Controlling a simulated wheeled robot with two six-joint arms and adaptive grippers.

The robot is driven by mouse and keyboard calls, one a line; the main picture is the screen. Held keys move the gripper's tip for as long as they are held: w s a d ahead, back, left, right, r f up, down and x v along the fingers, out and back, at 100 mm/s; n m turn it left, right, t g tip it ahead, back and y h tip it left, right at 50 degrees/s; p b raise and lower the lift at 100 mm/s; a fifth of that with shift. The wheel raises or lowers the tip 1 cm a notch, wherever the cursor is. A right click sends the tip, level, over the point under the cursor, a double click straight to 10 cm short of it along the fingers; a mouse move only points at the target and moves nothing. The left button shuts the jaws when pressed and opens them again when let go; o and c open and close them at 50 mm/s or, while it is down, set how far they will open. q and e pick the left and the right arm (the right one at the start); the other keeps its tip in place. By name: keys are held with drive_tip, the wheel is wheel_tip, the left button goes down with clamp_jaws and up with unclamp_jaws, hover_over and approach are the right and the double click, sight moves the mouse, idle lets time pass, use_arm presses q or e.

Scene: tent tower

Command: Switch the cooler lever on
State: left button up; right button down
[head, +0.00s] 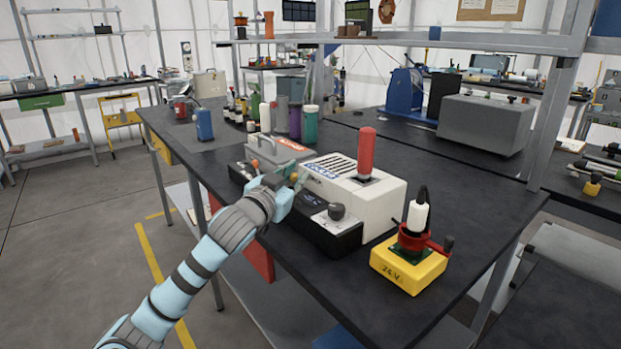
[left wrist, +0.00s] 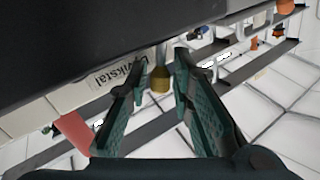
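A white box-shaped machine (head: 378,200) with a vented top, a dark front panel and a red cylinder (head: 366,150) standing on it sits on the dark workbench. I take it for the cooler, but its label is too small to read surely. My left gripper (head: 293,178) is at the left end of its front and covers part of it. In the left wrist view the left gripper (left wrist: 160,70) has its fingers apart. A brass-yellow knob-like piece (left wrist: 160,80) shows between them, possibly the lever; contact cannot be told. My right gripper is out of view.
A black knob (head: 336,212) is on the front panel. A yellow box (head: 408,266) with a red clamp and white bottle stands to the right. A grey box (head: 277,150) and several bottles stand behind and left. A shelf post (head: 553,125) rises at the right.

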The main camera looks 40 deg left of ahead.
use_arm(q)
drive_tip(key=shift+s+r, duration=0.15)
clamp_jaws()
drive_tip(key=shift+d+m+t+p, duration=0.3)
drive_tip(key=shift+m+p, duration=0.15)
drive_tip(key=shift+m, duration=0.15)
drive_tip(key=shift+d+f+m, duration=0.1)
drive_tip(key=shift+f+m, duration=0.1)
drive_tip(key=shift+m, duration=0.1)
unclamp_jaws()
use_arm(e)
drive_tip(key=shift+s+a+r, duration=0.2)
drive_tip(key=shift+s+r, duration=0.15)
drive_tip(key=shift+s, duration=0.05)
